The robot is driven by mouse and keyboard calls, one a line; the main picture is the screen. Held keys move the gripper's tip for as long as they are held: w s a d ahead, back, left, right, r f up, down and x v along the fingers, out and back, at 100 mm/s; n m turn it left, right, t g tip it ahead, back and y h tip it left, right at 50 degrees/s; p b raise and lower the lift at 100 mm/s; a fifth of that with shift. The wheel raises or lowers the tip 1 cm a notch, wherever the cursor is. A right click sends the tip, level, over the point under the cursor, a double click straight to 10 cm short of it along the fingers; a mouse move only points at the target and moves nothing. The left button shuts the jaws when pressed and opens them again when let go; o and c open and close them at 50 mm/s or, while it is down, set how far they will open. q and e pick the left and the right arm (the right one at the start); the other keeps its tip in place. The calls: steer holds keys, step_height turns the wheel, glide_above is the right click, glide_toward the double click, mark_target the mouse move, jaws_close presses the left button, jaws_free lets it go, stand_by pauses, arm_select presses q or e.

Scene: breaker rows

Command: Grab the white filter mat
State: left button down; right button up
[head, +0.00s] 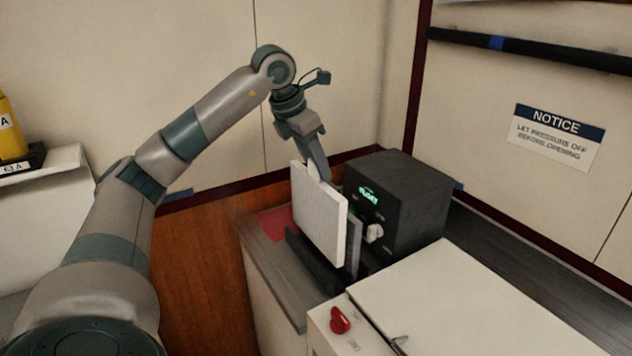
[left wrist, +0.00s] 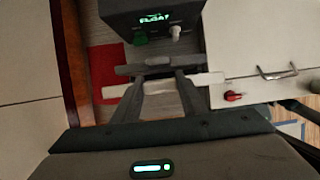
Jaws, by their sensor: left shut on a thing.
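The white filter mat (head: 318,217) is a thin upright panel at the black rack (head: 308,264) on the grey counter. My left gripper (head: 317,172) comes down from above and is shut on the mat's top edge. In the left wrist view the white mat (left wrist: 208,79) shows edge-on, running between the two fingers (left wrist: 158,82). A grey panel (head: 354,245) stands just behind it, also seen in the left wrist view (left wrist: 147,67). I cannot tell whether the mat's lower edge still rests in the rack. My right gripper is not in view.
A black box (head: 405,200) with a green display and a knob stands close behind the panels. A red patch (head: 275,223) lies on the counter to the left. A white cabinet (head: 450,300) with a red knob (head: 340,320) is in front right.

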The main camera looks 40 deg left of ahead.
arm_select(q)
steer(key=shift+r, duration=1.15)
